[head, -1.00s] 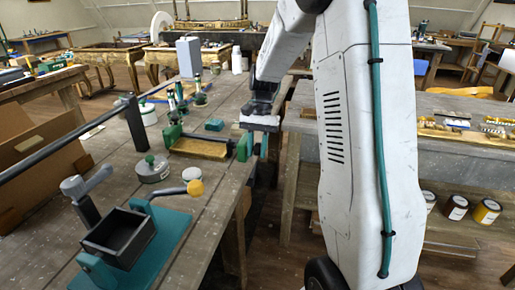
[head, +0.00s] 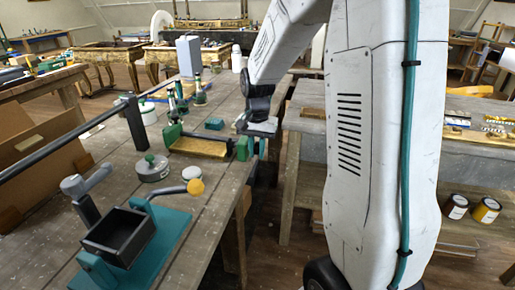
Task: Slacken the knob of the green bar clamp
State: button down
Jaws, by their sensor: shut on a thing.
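The green bar clamp (head: 174,132) lies on the left workbench near its right edge, with a tan wooden piece (head: 200,148) between its two green ends. Its right end (head: 242,149) is close to the bench edge. My gripper (head: 257,150) comes down from above at that end, with its pale body over the edge and teal fingers below. It is shut at the clamp's knob, which is mostly hidden by the fingers and small in this view.
A grey-lidded tin (head: 152,168), a small teal block (head: 214,124) and green bottles (head: 199,90) stand near the clamp. A teal-based vise-like fixture (head: 120,235) with a yellow-knobbed lever is at the front. A gap of floor separates this bench from the right bench (head: 308,118).

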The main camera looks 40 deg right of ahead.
jog(key=shift+f+t+h, duration=0.1)
jog(key=shift+t+h, duration=0.5)
jog(key=shift+h, duration=0.2)
jog(key=shift+w, duration=0.1)
jog(key=c, duration=1.6)
grip_release()
jog(key=shift+a, duration=0.15)
jog(key=r, duration=0.5)
jog(key=s+r, duration=0.1)
jog(key=r, duration=0.1)
jog(key=shift+a+r, duration=0.3)
jog(key=shift+a, duration=0.1)
